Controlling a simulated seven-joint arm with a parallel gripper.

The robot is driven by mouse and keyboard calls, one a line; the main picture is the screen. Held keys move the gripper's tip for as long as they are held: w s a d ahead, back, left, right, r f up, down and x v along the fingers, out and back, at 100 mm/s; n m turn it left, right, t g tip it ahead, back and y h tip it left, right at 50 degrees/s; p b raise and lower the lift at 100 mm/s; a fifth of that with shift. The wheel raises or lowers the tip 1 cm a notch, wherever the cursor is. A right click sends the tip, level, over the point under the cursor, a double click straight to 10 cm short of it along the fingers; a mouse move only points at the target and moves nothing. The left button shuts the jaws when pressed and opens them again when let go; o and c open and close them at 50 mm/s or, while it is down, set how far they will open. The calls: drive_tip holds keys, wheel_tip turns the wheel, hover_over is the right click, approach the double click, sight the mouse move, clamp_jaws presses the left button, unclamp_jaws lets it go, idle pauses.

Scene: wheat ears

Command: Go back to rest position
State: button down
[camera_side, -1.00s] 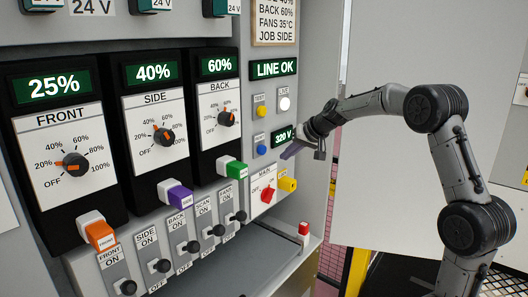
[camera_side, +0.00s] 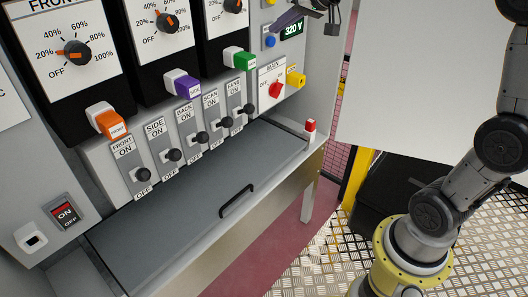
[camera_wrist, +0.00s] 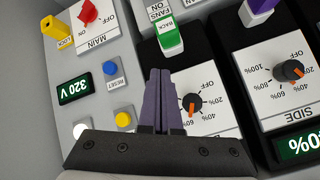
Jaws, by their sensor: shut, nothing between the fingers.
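My gripper (camera_side: 288,18) is at the top edge of the side view, in front of the panel beside the 320 V display (camera_side: 293,29). Its purple fingers are closed together and empty. In the wrist view, the shut fingers (camera_wrist: 158,75) lie in front of the panel between the yellow and blue buttons and the BACK dial (camera_wrist: 192,104). I cannot tell whether they touch the panel. Most of my upper arm is cut off at the top of the side view.
The panel holds the FRONT dial (camera_side: 77,53), the red MAIN switch (camera_side: 275,89) and a row of black-knobbed switches (camera_side: 174,155). A grey ledge (camera_side: 190,200) with a black handle (camera_side: 237,201) juts out below. A red-topped block (camera_side: 310,128) stands near its right end.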

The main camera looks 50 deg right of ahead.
drive_tip(key=s+a+r+n+y, duration=0.1)
drive_tip(key=s+a+n, duration=0.2)
drive_tip(key=s+a, duration=0.6)
drive_tip(key=s+f+n+g, duration=0.1)
drive_tip(key=s+f+g, duration=0.1)
drive_tip(key=s+f, duration=0.4)
drive_tip(key=s+a+f+n+g+h, duration=0.1)
drive_tip(key=s+f, duration=0.6)
drive_tip(key=s, duration=0.8)
drive_tip(key=shift+s+a+g, duration=0.2)
drive_tip(key=shift+a+g, duration=0.05)
drive_tip(key=shift+g, duration=0.55)
